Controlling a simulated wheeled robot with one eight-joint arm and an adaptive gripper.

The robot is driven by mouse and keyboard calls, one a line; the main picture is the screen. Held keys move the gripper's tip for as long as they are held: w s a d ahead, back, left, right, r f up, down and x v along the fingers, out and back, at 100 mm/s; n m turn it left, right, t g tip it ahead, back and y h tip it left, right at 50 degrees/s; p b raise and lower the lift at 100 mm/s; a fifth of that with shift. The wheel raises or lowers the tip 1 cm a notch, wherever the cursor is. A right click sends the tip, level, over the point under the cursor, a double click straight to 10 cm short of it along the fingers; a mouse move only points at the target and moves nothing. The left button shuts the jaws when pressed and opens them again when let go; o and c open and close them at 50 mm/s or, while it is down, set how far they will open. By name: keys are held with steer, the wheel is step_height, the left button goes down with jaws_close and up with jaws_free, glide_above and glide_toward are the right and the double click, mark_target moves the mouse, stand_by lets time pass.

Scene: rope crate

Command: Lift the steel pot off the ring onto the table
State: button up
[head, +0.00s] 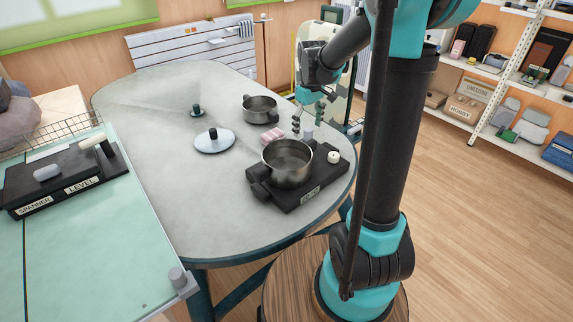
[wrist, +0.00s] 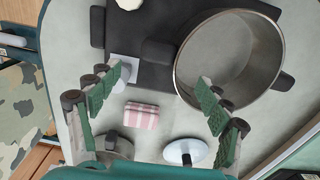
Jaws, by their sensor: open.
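The steel pot (head: 287,168) stands upright on a black hob (head: 312,192) near the table's front right; any ring under it is hidden. It also shows in the wrist view as a large open pot (wrist: 228,58), apparently empty, with dark handles on two sides. My gripper (head: 308,122) is beyond the pot in the head view, above the table. In the wrist view my gripper (wrist: 161,82) is open with nothing between its green pads. One finger overlaps the pot's near rim in that view; I cannot tell whether it touches. The grey table (head: 165,120) has bare surface to the left.
A pink striped block or cloth (head: 271,135), a smaller pot (head: 259,109), a round lid (head: 214,141) and a small dark-knobbed item (head: 197,111) stand on the table. A white knob-like item (head: 333,157) sits at the hob's right. The table's front left is clear.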

mark_target(306, 150)
step_height(306, 150, down, 10)
steer(key=shift+f, duration=0.25)
stand_by(0.4)
steer(key=shift+c, duration=0.3)
steer(key=c, duration=1.4)
